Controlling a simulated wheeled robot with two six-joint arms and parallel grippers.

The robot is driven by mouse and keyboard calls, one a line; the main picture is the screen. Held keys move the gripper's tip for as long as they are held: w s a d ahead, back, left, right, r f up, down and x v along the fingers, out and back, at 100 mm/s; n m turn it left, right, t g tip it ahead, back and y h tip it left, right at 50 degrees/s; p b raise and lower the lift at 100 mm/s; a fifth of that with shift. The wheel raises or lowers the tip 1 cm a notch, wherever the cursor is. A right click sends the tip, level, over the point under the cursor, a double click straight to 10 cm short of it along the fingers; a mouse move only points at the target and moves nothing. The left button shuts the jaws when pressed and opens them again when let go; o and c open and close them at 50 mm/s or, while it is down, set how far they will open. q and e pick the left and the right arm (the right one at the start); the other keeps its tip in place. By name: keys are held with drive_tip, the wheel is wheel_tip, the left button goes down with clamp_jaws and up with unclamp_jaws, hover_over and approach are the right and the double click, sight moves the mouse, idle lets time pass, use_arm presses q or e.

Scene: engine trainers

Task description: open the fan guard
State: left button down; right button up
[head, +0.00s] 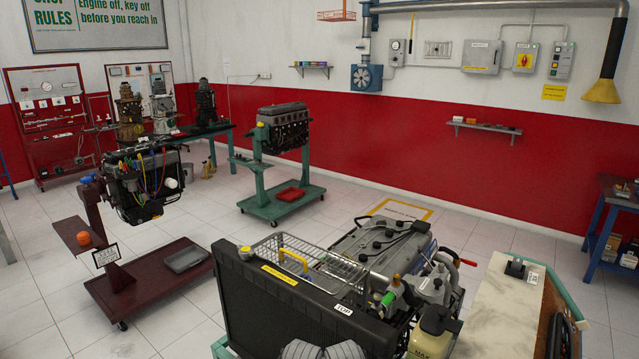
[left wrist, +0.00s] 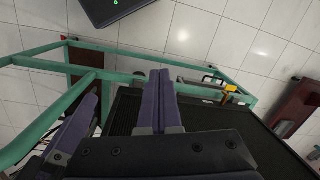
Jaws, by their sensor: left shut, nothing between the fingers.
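The fan guard (head: 335,268) is a wire mesh cage between the black radiator (head: 290,308) and the engine (head: 383,245) in the head view. Its yellow handle (head: 293,260) stands at its left part. The mesh looks lowered over the gap; the fan under it is hidden. My left gripper (left wrist: 160,75) shows in the left wrist view, its purple fingers shut and empty above the dark finned radiator (left wrist: 125,108). The head view does not show it, so its exact distance from the guard is unclear. My right gripper cannot be made out in either view.
A green frame (left wrist: 100,75) runs around the radiator in the left wrist view. In the head view, a bench with a pale top (head: 495,305) stands right of the engine. Other engine stands (head: 135,275) are farther back. The tiled floor between them is clear.

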use_arm(q)
drive_tip(key=w+d+r+n+t+h+p, duration=0.1)
drive_tip(key=w+d+r+n+h+p, duration=0.1)
drive_tip(key=w+n+h, duration=0.35)
drive_tip(key=n+t+h+p, duration=0.35)
drive_tip(key=n+t, duration=0.65)
drive_tip(key=n, duration=1.7)
approach(280, 270)
drive_tip(key=w+r+b, duration=0.1)
drive_tip(key=shift+h, duration=0.3)
drive_tip(key=b+x, duration=0.1)
drive_tip(key=x, duration=0.3)
drive_tip(key=b+x, duration=0.2)
drive_tip(key=x, duration=0.3)
drive_tip(key=shift+d+r, duration=0.1)
drive_tip(key=shift+r, duration=0.1)
drive_tip(key=shift+w+d+f, duration=0.2)
drive_tip(key=shift+w+d, duration=0.25)
drive_tip(key=shift+w, duration=0.05)
drive_tip(key=shift+r, duration=0.15)
